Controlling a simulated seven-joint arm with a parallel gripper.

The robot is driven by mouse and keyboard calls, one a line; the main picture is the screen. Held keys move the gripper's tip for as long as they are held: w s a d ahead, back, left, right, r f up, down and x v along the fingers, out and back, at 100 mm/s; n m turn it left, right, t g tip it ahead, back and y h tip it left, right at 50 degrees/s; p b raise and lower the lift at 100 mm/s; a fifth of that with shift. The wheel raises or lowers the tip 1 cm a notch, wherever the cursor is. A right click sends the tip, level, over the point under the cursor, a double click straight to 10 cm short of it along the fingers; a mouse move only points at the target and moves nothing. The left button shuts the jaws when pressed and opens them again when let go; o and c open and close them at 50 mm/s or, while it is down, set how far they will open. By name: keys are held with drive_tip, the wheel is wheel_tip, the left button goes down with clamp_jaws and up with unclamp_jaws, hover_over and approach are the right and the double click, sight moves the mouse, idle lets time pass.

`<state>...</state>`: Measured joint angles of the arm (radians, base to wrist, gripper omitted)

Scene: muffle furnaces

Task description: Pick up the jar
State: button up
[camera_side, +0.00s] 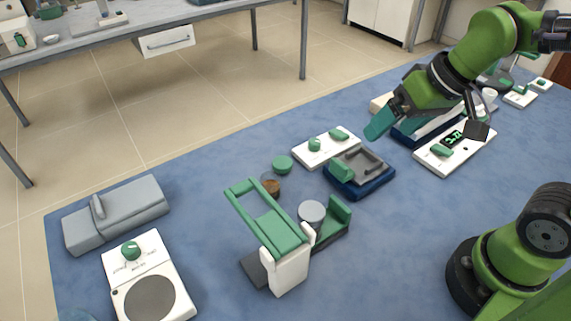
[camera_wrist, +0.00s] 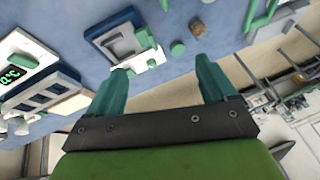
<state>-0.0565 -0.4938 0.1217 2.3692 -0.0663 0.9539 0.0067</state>
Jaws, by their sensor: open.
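A small round jar (camera_side: 270,185) with brown contents stands on the blue mat, just behind the green and white frame device. It also shows in the wrist view as a brown disc (camera_wrist: 198,28) near the top. A green round cap or knob (camera_side: 282,164) sits close behind it and appears in the wrist view (camera_wrist: 177,48) too; I cannot tell whether it belongs to the jar. My gripper (camera_side: 382,122) is raised at the upper right, well away from the jar. In the wrist view its two teal fingers (camera_wrist: 162,80) are apart with nothing between them.
The green and white device (camera_side: 288,262) stands in front of the jar, with a grey-topped cylinder (camera_side: 311,212) beside it. A white panel with green knobs (camera_side: 322,149) and a blue-based tray unit (camera_side: 362,174) are nearby. The blue mat (camera_side: 215,215) is clear left of the jar.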

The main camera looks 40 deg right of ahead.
drive_tip(key=w+a+f+n+g+h, duration=0.1)
drive_tip(key=w+a+f+n+g, duration=0.15)
drive_tip(key=a, duration=0.75)
drive_tip(key=n+g, duration=0.1)
drive_tip(key=g, duration=0.1)
approach(312, 211)
drive_tip(key=shift+h, duration=0.4)
drive_tip(key=f, duration=1.2)
drive_tip(key=shift+w+a, duration=0.1)
drive_tip(key=shift+a, duration=0.2)
drive_tip(key=c, duration=1.1)
